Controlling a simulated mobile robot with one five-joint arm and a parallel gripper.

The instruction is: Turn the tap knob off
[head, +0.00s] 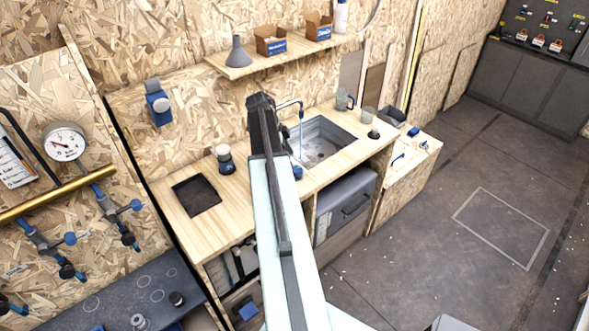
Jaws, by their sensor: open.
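The tap (290,103) has a thin curved spout over the sink (322,142) set in the wooden counter. A thin bluish line hangs below the spout, which looks like running water. My gripper (260,100) is at the end of my raised arm, just left of the spout in the picture. It is open, but its fingers are seen from behind and small. A small blue knob-like part (297,172) shows at the right edge of my arm, near the counter's front. My arm hides the tap's base, and I cannot tell whether this part is the tap knob.
On the counter (235,193) stand a blue-and-white canister (225,158), cups (368,115) and a dark square inset (196,195). A shelf (240,68) with boxes hangs above. Pipes with blue valves (108,205) are at left. The floor at right is clear.

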